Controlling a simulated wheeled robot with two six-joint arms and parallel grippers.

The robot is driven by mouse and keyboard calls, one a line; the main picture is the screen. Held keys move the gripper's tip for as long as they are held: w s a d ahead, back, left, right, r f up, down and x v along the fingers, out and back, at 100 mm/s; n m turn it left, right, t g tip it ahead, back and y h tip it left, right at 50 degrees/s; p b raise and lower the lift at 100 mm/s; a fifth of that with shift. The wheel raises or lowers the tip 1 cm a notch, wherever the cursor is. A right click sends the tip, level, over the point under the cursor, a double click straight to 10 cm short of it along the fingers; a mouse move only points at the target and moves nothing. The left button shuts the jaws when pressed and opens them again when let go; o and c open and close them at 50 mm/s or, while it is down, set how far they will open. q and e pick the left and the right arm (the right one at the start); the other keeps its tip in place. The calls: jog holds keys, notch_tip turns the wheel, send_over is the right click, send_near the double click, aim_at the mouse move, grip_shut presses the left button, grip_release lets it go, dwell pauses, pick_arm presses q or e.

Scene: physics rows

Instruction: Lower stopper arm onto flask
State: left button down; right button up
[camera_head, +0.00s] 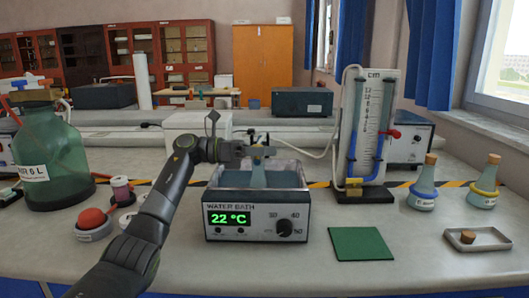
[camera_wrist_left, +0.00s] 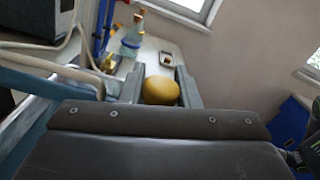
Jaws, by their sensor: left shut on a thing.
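The water bath (camera_head: 258,208) stands mid-bench with its display at 22 °C. A bluish flask (camera_head: 258,177) sits in it, its mouth partly hidden by my gripper. My left gripper (camera_head: 258,151) is over the bath at the flask's top. In the left wrist view, its fingers (camera_wrist_left: 160,92) are shut on a rounded yellow knob (camera_wrist_left: 161,91). I take this for part of the stopper arm; the rest of that arm is too small and covered to make out. I cannot tell whether a stopper touches the flask. My right gripper is not in view.
A manometer board (camera_head: 369,125) stands behind right of the bath. Two corked flasks (camera_head: 424,184) (camera_head: 484,183) and a tray with a cork (camera_head: 480,238) are at right. A green mat (camera_head: 360,244) lies in front right. A large green bottle (camera_head: 50,155) stands at left.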

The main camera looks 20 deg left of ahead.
pick_arm(q)
jog(key=c, duration=1.1)
grip_release()
jog(key=v, duration=1.7)
jog(key=shift+a, duration=0.2)
jog(key=shift+s+r, duration=0.1)
jog(key=shift+r, duration=0.05)
